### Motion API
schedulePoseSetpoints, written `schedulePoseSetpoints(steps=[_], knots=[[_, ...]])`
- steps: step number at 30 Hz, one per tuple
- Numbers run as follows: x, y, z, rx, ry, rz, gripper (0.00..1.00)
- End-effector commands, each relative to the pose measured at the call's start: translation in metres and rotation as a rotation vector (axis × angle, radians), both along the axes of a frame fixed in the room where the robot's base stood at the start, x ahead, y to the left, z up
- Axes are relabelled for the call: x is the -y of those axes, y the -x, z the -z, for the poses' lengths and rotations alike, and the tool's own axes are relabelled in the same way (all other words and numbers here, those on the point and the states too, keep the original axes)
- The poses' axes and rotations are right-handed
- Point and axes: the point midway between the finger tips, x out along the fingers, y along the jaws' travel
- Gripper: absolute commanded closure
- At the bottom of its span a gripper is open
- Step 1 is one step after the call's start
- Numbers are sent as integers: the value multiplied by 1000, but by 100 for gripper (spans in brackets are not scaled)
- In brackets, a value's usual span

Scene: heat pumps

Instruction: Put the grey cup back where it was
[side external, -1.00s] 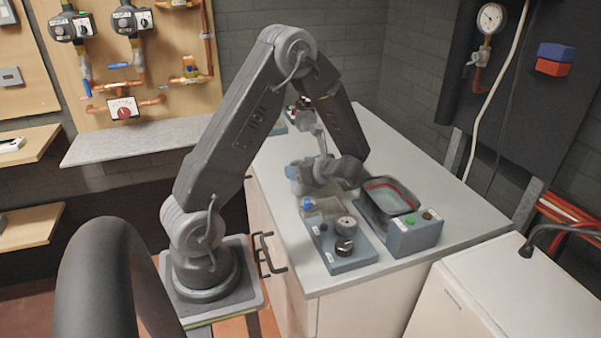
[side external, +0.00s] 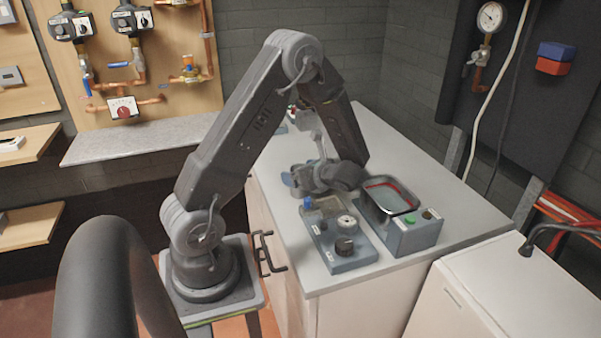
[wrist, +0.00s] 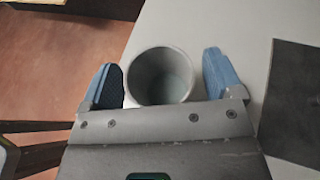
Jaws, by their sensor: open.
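The grey cup (wrist: 161,76) is seen from above in the wrist view, its round mouth open and its inside empty. It stands by the edge of the light worktop (wrist: 200,25). My gripper (wrist: 162,80) is open, with one blue finger on each side of the cup. A narrow gap shows between the cup and each finger. The near side of the cup is hidden by the gripper body. In the side view my gripper (side external: 291,179) is low over the worktop's left edge, and I cannot make out the cup there.
A grey-blue box with knobs (side external: 345,262) and a box with a metal basin (side external: 408,240) stand on the worktop just in front of my wrist. A dark flat panel (wrist: 292,95) lies right of the gripper in the wrist view. The worktop behind is mostly clear.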

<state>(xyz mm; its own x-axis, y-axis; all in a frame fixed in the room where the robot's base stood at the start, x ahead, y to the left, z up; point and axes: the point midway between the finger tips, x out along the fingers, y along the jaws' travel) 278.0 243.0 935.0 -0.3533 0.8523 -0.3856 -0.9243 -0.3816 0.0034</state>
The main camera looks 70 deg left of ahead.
Motion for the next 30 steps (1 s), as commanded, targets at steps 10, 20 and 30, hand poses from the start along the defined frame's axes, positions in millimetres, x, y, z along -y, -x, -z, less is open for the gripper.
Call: schedulePoseSetpoints(steps=[10, 20, 30], knots=[[30, -13, -17, 3, 0, 5, 14], [85, -36, -42, 2, -1, 2, 14], [112, -35, -62, 93, 43, -39, 14]])
